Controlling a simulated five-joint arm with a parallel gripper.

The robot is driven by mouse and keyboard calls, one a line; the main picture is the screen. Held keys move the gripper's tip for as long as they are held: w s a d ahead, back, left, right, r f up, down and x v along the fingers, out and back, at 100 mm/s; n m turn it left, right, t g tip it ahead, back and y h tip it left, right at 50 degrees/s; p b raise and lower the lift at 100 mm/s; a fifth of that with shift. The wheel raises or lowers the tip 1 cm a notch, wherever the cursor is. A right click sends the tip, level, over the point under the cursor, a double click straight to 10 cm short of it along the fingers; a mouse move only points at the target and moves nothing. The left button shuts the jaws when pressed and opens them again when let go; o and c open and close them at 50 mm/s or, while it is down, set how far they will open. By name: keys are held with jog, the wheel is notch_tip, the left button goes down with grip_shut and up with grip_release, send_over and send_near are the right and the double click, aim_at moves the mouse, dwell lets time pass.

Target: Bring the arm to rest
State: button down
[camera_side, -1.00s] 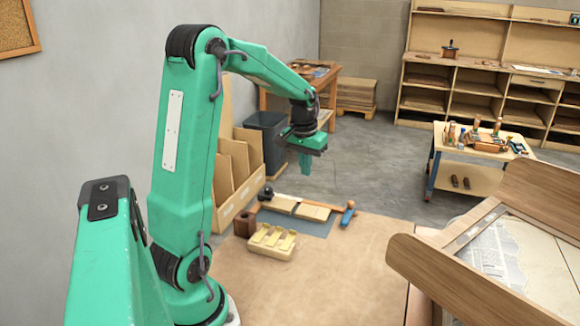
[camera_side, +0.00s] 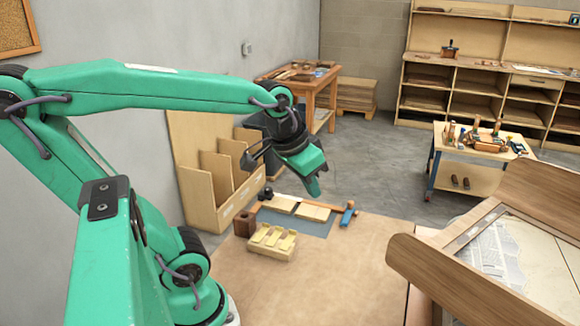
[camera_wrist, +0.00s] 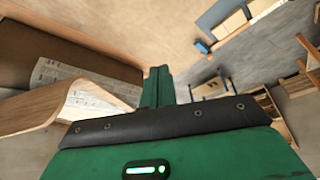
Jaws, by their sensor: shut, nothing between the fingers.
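My gripper (camera_side: 314,186) hangs in the air above the far part of the workbench (camera_side: 330,275), its fingers pointing down and slightly right. It is shut with nothing between the fingers. In the wrist view the closed green fingers (camera_wrist: 158,86) show at the centre, clear of any object. My arm reaches out nearly level from the left, with its elbow at the left edge of the side view.
On the bench are a light wooden block with slots (camera_side: 271,243), a blue-grey mat (camera_side: 305,225) with wooden pieces, a blue-headed tool (camera_side: 347,214) and a dark brown block (camera_side: 245,224). A curved wooden form (camera_side: 480,265) stands at right. The bench's middle is bare.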

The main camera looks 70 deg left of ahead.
jog(key=shift+m+t+h, duration=0.3)
jog(key=shift+m+t, duration=0.1)
jog(key=shift+m, duration=0.3)
jog(key=shift+s+d+f, duration=0.15)
jog(key=shift+s+d, duration=0.75)
jog(key=shift+s, duration=0.15)
jog(key=shift+s+d+f, duration=0.15)
jog(key=shift+s+d, duration=0.7)
jog(key=shift+s, duration=0.15)
jog(key=c, duration=2.2)
grip_release()
